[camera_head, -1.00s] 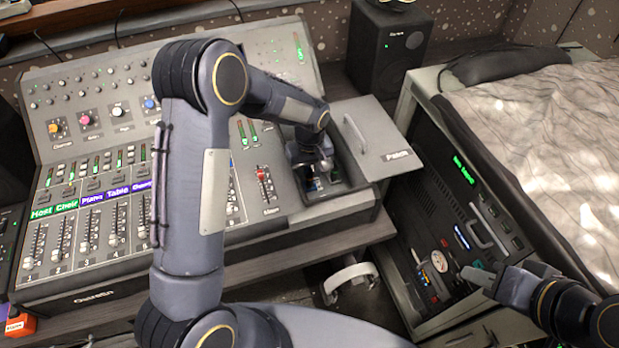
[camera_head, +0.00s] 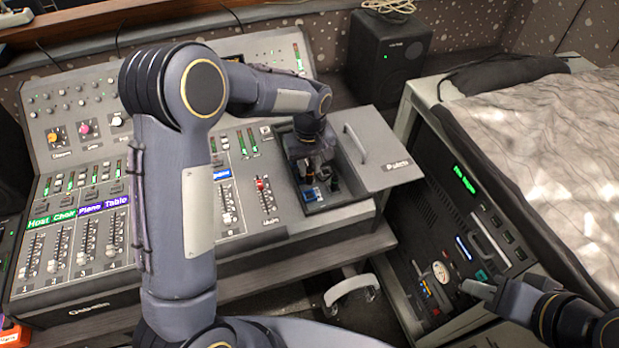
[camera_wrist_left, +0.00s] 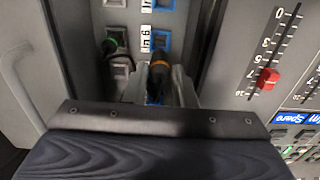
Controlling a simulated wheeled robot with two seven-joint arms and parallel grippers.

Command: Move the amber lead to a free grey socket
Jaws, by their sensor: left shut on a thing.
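My left gripper (camera_head: 312,184) reaches down into the open patch bay (camera_head: 347,200) right of the mixing desk. In the left wrist view its fingers (camera_wrist_left: 160,88) are shut around the amber lead's plug (camera_wrist_left: 158,78), which is dark with an amber band. The plug is by the blue-framed column; whether its tip is seated is hidden. A blue-framed socket (camera_wrist_left: 163,39) shows above it. Grey sockets (camera_wrist_left: 117,4) stand in the left column, one with a green-ringed lead (camera_wrist_left: 113,50). My right gripper (camera_head: 477,288) is at the rack; its fingertip gap is unclear.
The bay's lid (camera_head: 388,165) with its handle lies open at the right. A red fader (camera_head: 260,185) stands close left of the bay. A speaker (camera_head: 388,58) stands behind. The equipment rack (camera_head: 446,235) is further right.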

